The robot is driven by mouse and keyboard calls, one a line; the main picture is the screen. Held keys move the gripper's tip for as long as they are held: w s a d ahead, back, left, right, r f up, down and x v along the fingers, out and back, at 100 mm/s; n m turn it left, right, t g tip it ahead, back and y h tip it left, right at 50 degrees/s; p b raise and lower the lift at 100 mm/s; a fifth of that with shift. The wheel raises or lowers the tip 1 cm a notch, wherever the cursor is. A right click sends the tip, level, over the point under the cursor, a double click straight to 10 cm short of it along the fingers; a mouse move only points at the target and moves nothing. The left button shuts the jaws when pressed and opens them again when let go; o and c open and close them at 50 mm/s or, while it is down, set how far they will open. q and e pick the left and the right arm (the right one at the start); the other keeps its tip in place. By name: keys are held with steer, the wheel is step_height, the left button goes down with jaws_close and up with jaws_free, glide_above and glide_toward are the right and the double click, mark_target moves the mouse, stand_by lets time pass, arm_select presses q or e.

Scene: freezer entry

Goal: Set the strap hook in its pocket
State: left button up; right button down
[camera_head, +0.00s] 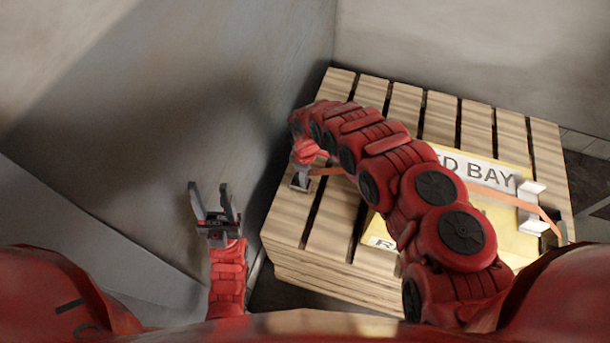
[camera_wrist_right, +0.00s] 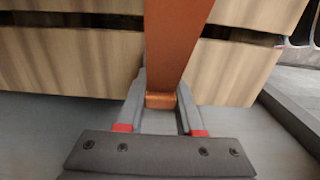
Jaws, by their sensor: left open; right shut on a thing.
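An orange strap (camera_head: 500,196) runs across the yellow panel marked "…D BAY" (camera_head: 480,172) on the wooden pallet. My right gripper (camera_wrist_right: 161,88) is shut on the strap's end piece, an orange-brown block (camera_wrist_right: 160,101), which I take for the strap hook. In the wrist view the strap (camera_wrist_right: 172,45) rises from it past the pallet slats. In the head view my right arm reaches over the panel to the pallet's left side, where a small grey part (camera_head: 300,180) shows; I cannot tell whether it is gripper or bracket. I cannot make out the pocket. My left gripper (camera_head: 214,205) is open and empty, left of the pallet.
The slatted pallet (camera_head: 490,125) stands near a grey wall (camera_head: 230,80). Light brackets (camera_head: 531,190) and a dark fitting (camera_head: 551,238) sit at its right edge by the strap. My right arm covers part of the panel. Free space surrounds my left gripper.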

steer(key=shift+f, duration=0.25)
steer(key=shift+c, duration=2.4)
jaws_free()
step_height(320, 180, up, 12)
steer(key=shift+r+b, duration=0.15)
steer(key=shift+b, duration=0.25)
steer(key=shift+r+p, duration=2.55)
steer(key=shift+p, duration=0.2)
